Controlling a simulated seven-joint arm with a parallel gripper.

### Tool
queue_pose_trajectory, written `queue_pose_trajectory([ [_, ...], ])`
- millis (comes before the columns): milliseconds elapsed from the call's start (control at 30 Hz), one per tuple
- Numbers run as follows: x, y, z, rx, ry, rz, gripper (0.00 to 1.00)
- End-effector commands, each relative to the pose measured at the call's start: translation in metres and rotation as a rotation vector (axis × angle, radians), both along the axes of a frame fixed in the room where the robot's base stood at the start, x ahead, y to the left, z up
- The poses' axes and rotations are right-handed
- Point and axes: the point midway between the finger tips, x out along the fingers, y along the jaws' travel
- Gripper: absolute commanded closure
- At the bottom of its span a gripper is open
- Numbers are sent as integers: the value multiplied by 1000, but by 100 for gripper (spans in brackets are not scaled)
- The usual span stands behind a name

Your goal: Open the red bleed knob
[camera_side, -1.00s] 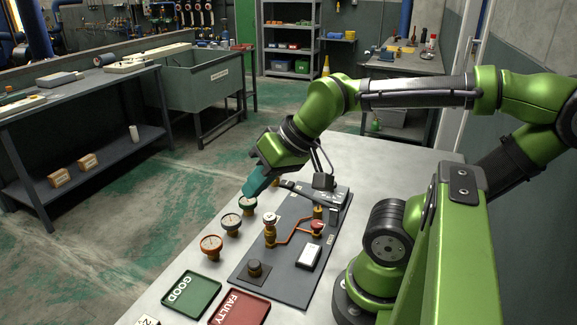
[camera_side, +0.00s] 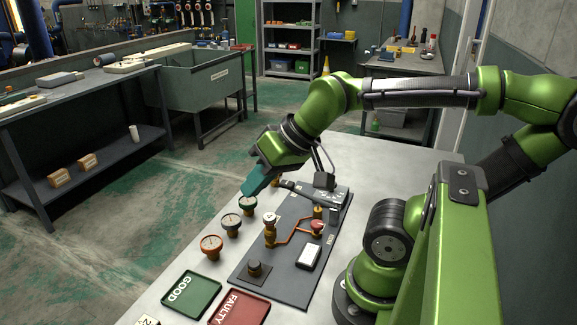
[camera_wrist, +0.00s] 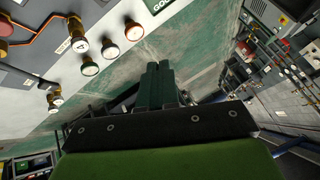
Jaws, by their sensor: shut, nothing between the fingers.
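The red bleed knob (camera_side: 317,225) sits on a brass fitting at the right of the dark panel (camera_side: 285,270) in the side view. A red part at the left edge of the wrist view (camera_wrist: 4,28) may be the same knob, cut off by the frame. My gripper (camera_side: 247,191) is shut and empty, above the far left edge of the panel near the gauges, well apart from the knob. Its closed teal fingers also show in the wrist view (camera_wrist: 158,68), pointing away from the panel.
A gauge on a brass fitting (camera_side: 270,220) stands between my gripper and the knob. A green GOOD tray (camera_side: 205,309) and red FAULTY tray (camera_side: 262,305) lie in front.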

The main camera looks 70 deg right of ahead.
Motion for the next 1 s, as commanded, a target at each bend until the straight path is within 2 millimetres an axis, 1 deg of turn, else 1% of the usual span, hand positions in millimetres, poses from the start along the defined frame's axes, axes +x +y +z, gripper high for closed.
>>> queue_pose_trajectory([
  [33,0,-1,0,0,0,-2,91],
  [100,1,-6,-2,0,10,-25,80],
  [167,5,-17,-9,2,42,-69,71],
  [200,10,-28,-13,4,68,-113,65],
  [267,18,-51,-19,7,122,-190,56],
  [300,22,-69,-23,11,171,-246,49],
  [367,25,-98,-30,24,260,-328,40],
  [400,25,-118,-35,37,322,-380,39],
  [467,22,-148,-43,64,420,-453,39],
  [500,17,-167,-48,86,485,-497,39],
  [567,8,-195,-55,129,583,-562,39],
  [600,1,-212,-59,160,645,-601,39],
  [700,-19,-246,-67,245,787,-675,39],
  [800,-31,-264,-66,318,890,-710,39],
  [933,-32,-261,-53,347,933,-694,39],
  [1000,-33,-257,-53,361,946,-685,39],
])
